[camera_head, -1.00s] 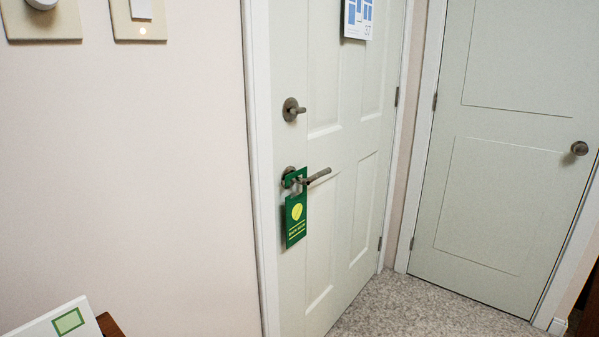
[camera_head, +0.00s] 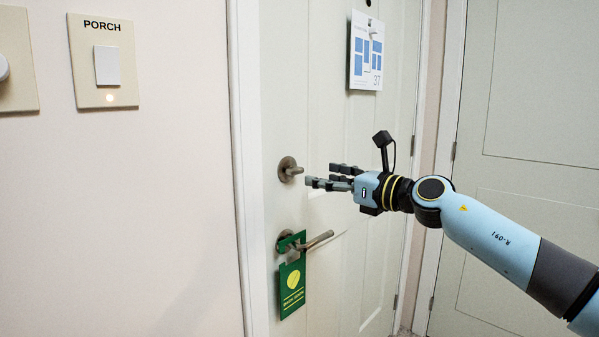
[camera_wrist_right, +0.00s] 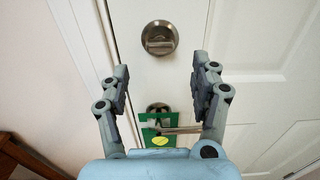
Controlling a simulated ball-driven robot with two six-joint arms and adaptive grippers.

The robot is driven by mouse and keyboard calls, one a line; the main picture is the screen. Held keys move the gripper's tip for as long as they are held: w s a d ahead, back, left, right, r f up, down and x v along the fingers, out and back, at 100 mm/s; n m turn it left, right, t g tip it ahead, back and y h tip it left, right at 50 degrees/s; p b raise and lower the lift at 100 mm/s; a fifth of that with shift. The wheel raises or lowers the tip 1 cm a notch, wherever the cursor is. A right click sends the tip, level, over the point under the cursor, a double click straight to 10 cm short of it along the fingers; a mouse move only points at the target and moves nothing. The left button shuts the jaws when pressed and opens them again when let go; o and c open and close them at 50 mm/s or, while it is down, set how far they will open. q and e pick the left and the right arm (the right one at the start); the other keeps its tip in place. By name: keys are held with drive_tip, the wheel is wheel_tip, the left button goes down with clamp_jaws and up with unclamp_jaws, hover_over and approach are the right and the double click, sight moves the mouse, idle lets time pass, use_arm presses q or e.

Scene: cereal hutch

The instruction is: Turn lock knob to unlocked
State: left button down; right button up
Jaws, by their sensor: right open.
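The lock knob (camera_head: 289,169) is a round metal plate with a thumb-turn on the white door (camera_head: 330,260), above the lever handle (camera_head: 318,241). In the head view its thumb-turn points sideways, toward my gripper. In the right wrist view the lock knob (camera_wrist_right: 159,38) shows ahead, with its turn piece lying about level. My right gripper (camera_head: 318,176) is open and empty, just right of the knob in the head view. In the right wrist view its fingers (camera_wrist_right: 162,82) are spread wide, with a gap between them and the knob. My left gripper is not in view.
A green tag (camera_head: 292,284) hangs on the lever handle below the knob. A calendar sheet (camera_head: 366,52) hangs higher on the door. A porch light switch (camera_head: 106,65) is on the wall at left. A second door (camera_head: 520,110) stands at right.

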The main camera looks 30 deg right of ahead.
sight(299, 172)
drive_tip(key=x, duration=0.8)
drive_tip(key=shift+s, duration=0.1)
